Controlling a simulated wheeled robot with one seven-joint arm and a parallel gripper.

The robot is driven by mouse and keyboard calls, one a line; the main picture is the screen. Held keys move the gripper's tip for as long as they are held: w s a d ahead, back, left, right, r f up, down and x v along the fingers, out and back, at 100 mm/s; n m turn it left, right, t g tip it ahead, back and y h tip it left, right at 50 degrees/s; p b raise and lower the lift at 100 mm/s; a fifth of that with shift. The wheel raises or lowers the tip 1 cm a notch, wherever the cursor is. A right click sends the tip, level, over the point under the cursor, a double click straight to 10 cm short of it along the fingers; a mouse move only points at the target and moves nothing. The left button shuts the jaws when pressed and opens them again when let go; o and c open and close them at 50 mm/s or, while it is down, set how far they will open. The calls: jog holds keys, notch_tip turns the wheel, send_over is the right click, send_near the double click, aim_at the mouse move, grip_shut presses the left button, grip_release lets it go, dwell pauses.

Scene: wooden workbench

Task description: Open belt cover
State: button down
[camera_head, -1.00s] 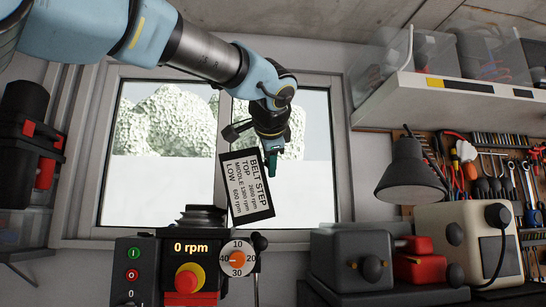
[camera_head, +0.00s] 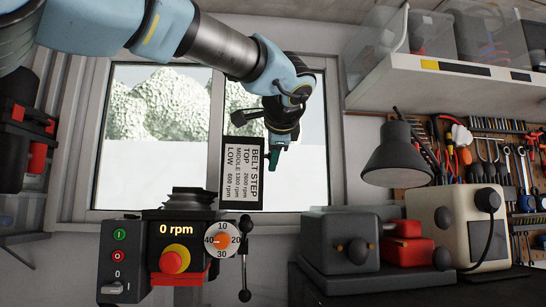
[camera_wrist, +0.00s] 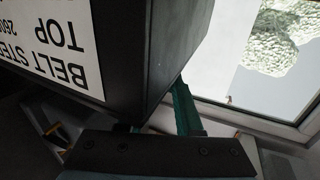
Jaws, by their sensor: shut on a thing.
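My gripper (camera_head: 277,158) is at the cover's upper right side, green fingers pointing down. In the wrist view the cover (camera_wrist: 150,50) fills the upper left, its label upside down. A green finger (camera_wrist: 186,110) lies along the cover's edge.
The control panel (camera_head: 148,250) with a "0 rpm" display, red stop button (camera_head: 172,261) and dial (camera_head: 222,240) stands below. A lever (camera_head: 245,262) hangs to its right. A grey lamp (camera_head: 397,155), a vise-like grey block (camera_head: 340,240) and a shelf (camera_head: 440,95) are at right.

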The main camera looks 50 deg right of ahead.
jog(key=c, duration=0.6)
grip_release()
jog(key=shift+a, duration=0.1)
jog(key=b+v, duration=0.3)
jog(key=v, duration=0.7)
jog(key=shift+s+r, duration=0.25)
jog(key=shift+s, duration=0.05)
jog(key=shift+a, duration=0.1)
